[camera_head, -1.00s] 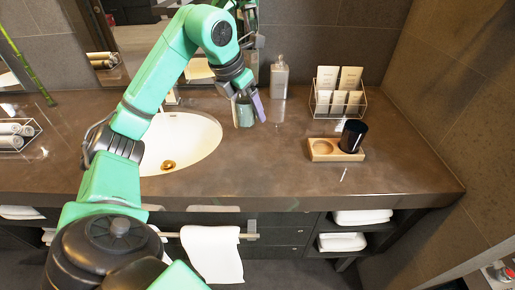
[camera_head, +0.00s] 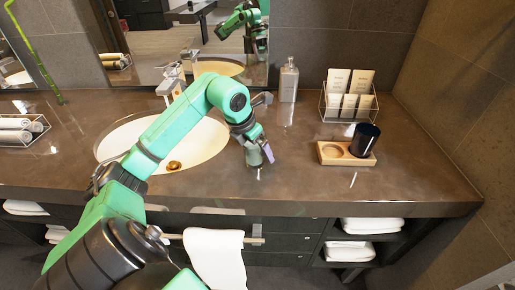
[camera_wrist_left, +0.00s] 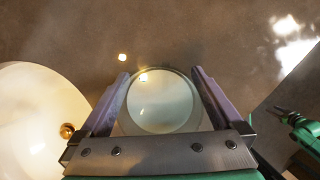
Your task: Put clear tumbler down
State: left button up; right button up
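The clear tumbler (camera_head: 254,158) is a greenish see-through glass. It stands upright at or just over the brown counter, right of the sink; I cannot tell whether its base touches. My left gripper (camera_head: 259,150) points down on it, with a purple finger along its right side.
The sink (camera_head: 205,146) lies left of the tumbler. A wooden holder (camera_head: 331,153) with a dark cup (camera_head: 365,139) stands to the right. The counter between tumbler and holder is clear.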

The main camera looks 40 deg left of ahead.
pick_arm(q)
jog(key=shift+r, duration=0.3)
jog(key=v, duration=1.1)
jog(key=shift+s+r, duration=0.15)
jog(key=shift+r, duration=0.15)
